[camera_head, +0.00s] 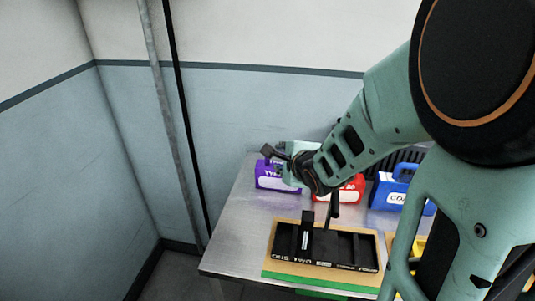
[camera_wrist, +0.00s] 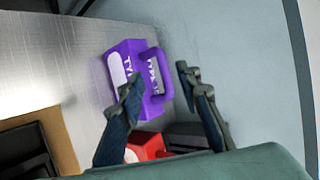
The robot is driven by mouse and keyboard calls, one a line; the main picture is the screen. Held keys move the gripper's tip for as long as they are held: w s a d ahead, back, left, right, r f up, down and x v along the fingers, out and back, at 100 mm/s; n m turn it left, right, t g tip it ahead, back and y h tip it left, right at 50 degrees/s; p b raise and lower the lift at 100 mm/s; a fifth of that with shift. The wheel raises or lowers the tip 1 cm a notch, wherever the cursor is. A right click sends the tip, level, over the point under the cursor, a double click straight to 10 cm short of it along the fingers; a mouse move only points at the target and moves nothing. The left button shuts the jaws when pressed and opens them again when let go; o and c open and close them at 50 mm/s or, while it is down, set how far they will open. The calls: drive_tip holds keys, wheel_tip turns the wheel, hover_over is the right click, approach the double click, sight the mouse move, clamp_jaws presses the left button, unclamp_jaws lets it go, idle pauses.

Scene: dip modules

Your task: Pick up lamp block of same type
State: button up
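A purple block (camera_wrist: 128,75) with a loop handle and white lettering stands on the metal table. In the wrist view its handle (camera_wrist: 160,75) shows between the fingers of my gripper (camera_wrist: 157,80), which are spread apart. I cannot tell from this view whether the left finger touches the block. In the head view the purple block (camera_head: 277,182) is at the back left of the table, partly behind my gripper (camera_head: 279,161). A red block (camera_head: 354,187) is partly hidden by my arm. A blue block (camera_head: 388,196) with a handle stands further right.
A black slotted rack (camera_head: 345,248) on a tan and green base (camera_head: 268,263) lies at the front, with a black piece (camera_head: 306,235) upright in it. A yellow thing (camera_head: 420,243) shows partly behind my arm. A wall (camera_head: 240,125) stands behind the table. The table's left side is bare.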

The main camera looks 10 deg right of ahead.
drive_tip(key=b+x, duration=0.5)
drive_tip(key=x, duration=0.2)
drive_tip(key=shift+r, duration=0.15)
drive_tip(key=shift+c, duration=0.4)
clamp_jaws()
drive_tip(key=shift+r, duration=0.15)
